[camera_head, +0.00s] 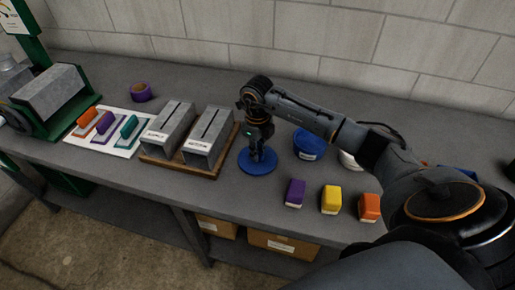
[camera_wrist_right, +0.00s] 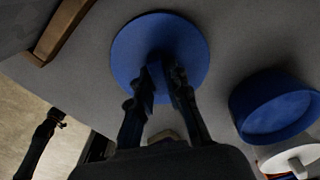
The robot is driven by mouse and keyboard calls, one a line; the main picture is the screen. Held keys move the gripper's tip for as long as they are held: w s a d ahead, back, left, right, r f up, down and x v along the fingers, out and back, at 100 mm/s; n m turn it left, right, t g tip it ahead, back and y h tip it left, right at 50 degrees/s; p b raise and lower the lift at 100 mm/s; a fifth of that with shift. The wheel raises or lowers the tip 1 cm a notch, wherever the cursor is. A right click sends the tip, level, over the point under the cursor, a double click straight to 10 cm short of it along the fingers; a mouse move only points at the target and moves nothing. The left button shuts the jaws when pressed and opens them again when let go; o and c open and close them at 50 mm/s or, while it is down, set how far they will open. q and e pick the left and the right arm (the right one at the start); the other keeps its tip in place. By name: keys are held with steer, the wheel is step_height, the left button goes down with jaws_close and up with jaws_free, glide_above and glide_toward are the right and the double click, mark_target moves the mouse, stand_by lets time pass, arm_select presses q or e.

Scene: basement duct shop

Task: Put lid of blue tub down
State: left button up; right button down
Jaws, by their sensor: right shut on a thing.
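The lid of the blue tub (camera_head: 258,168) is a flat blue disc at or just above the bench top, right of the wooden tray. In the right wrist view the lid (camera_wrist_right: 190,45) lies under my fingers. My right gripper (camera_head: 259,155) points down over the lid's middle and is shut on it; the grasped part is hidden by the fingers. The fingers also show in the right wrist view (camera_wrist_right: 165,85). The blue tub (camera_head: 309,146) stands open to the right of the lid, partly behind my arm. My left gripper is not in view.
A wooden tray (camera_head: 178,168) with two grey metal ducts is close left of the lid. Purple (camera_head: 294,193), yellow (camera_head: 331,199) and orange (camera_head: 369,207) blocks stand to the right near the front edge. A white tub (camera_head: 348,161) is beside the blue tub.

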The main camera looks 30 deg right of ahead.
steer(key=shift+f, duration=0.25)
steer(key=c, duration=1.3)
jaws_free()
steer(key=shift+r, duration=0.1)
steer(key=shift+r, duration=0.3)
steer(key=shift+w+r, duration=0.1)
steer(key=shift+r, duration=0.2)
step_height(320, 180, up, 11)
steer(key=b, duration=0.3)
